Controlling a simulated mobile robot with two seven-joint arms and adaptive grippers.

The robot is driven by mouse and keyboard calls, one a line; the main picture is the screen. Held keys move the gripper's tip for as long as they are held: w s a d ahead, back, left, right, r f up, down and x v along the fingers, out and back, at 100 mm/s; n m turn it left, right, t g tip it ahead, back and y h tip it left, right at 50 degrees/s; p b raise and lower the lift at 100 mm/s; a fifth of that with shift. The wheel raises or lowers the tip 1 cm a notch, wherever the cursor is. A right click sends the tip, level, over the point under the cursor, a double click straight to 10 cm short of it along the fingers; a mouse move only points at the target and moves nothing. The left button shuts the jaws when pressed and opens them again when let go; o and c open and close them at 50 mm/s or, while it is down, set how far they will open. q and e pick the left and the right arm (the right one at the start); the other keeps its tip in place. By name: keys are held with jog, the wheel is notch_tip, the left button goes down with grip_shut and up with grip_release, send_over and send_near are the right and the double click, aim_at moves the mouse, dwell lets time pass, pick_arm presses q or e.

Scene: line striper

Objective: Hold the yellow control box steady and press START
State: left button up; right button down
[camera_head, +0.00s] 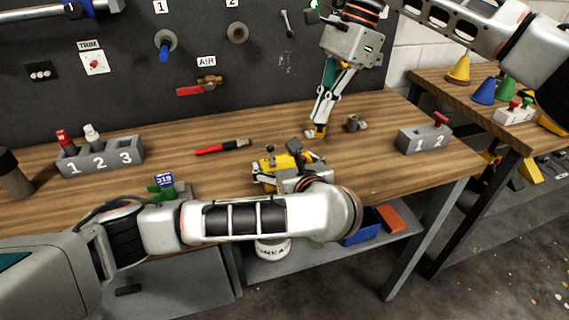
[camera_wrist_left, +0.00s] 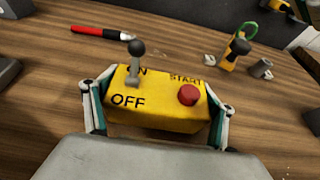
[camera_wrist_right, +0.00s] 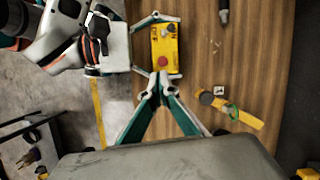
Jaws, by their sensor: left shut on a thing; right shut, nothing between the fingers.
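The yellow control box (camera_wrist_left: 160,112) sits on the wooden bench, with ON, OFF and START lettering on top. A grey lever with a black knob (camera_wrist_left: 136,48) stands by the ON and OFF marks. The red button (camera_wrist_left: 188,95) is beside the START label and also shows in the right wrist view (camera_wrist_right: 162,61). My left gripper (camera_wrist_left: 157,98) is shut on the box, a finger on each side; my arm partly hides it in the head view. My right gripper (camera_head: 318,122) is shut and empty above the bench, right of the box. In its wrist view its tips (camera_wrist_right: 161,80) appear just short of the button.
A yellow tool with a green ring (camera_wrist_right: 232,110) and a small grey part (camera_head: 354,122) lie near my right gripper. A red marker (camera_head: 222,147) lies behind the box. Numbered grey blocks stand left (camera_head: 102,158) and right (camera_head: 424,138). The bench between them is partly clear.

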pick_arm(q)
jog(key=shift+a+f, duration=0.15)
jog(key=shift+f, duration=0.2)
pick_arm(e)
jog(key=shift+f, duration=0.15)
